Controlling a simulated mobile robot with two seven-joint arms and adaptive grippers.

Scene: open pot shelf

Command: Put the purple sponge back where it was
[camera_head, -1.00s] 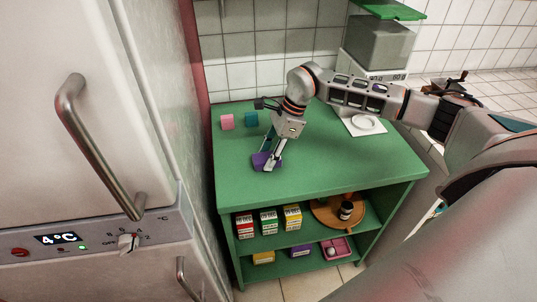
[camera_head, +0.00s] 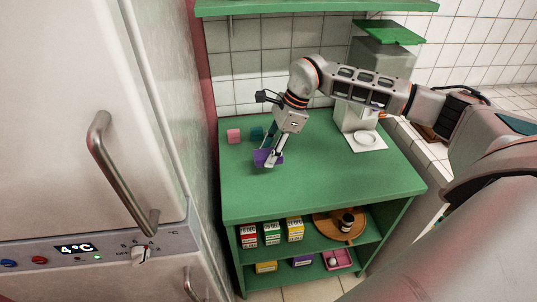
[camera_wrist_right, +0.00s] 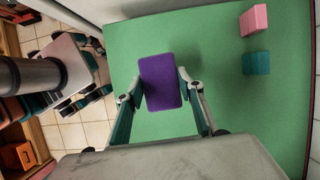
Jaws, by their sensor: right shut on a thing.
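The purple sponge (camera_head: 262,156) is a flat block between the fingers of my right gripper (camera_head: 270,160). In the wrist view the sponge (camera_wrist_right: 160,82) is held across its width, one finger on each side, with the green tabletop beyond it. My right gripper (camera_wrist_right: 162,90) is shut on it. I cannot tell whether the sponge touches the tabletop or hangs just above it. What looks like my left gripper (camera_wrist_right: 90,98) shows at the left of the wrist view, off the table; its opening is unclear.
A pink block (camera_head: 234,136) and a teal block (camera_head: 257,133) stand at the tabletop's back left. The green tabletop (camera_head: 320,180) is clear in front. Boxes and a round brown tray (camera_head: 325,229) fill the shelf below. A fridge (camera_head: 70,130) stands left.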

